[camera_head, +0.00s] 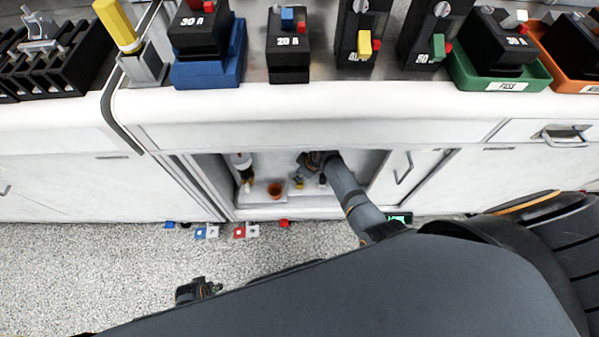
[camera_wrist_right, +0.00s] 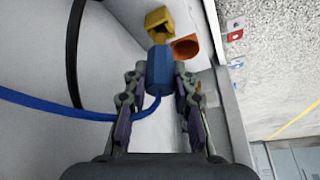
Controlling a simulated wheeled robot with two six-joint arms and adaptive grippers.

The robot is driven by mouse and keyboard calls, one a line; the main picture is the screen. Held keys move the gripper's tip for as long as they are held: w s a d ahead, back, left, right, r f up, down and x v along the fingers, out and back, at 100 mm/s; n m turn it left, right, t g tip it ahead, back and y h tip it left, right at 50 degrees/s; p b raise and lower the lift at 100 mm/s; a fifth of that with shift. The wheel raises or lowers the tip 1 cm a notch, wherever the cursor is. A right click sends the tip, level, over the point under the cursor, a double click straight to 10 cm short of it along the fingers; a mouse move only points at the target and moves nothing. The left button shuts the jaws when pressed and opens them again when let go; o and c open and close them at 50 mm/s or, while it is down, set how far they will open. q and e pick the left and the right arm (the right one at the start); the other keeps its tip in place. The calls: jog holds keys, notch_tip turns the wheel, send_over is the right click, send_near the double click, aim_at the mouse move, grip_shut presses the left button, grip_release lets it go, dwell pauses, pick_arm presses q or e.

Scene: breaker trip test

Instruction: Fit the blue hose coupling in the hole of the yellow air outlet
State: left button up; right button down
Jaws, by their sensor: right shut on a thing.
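My right gripper (camera_wrist_right: 158,78) is shut on the blue hose coupling (camera_wrist_right: 160,66), with a finger on each side of it. A blue hose (camera_wrist_right: 58,111) runs from the coupling's near end off to the left. In the head view my right arm reaches into the open cabinet, and the outlet (camera_head: 299,182) is small beside the gripper (camera_head: 306,168). My left gripper (camera_head: 200,289) is low over the floor; its fingers are unclear.
A black cable (camera_wrist_right: 73,50) hangs at the left. The cabinet's side walls and bottom edge (camera_head: 290,212) surround my right arm. Small coloured tags (camera_head: 239,231) lie on the floor in front. Breakers stand on the countertop (camera_head: 330,98).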

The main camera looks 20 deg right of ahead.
jog(key=shift+f+b, duration=0.65)
jog(key=shift+f, duration=0.2)
jog(key=c, duration=1)
grip_release()
jog(key=shift+r, duration=0.1)
jog(key=v, duration=1.2)
jog(key=shift+c, duration=0.4)
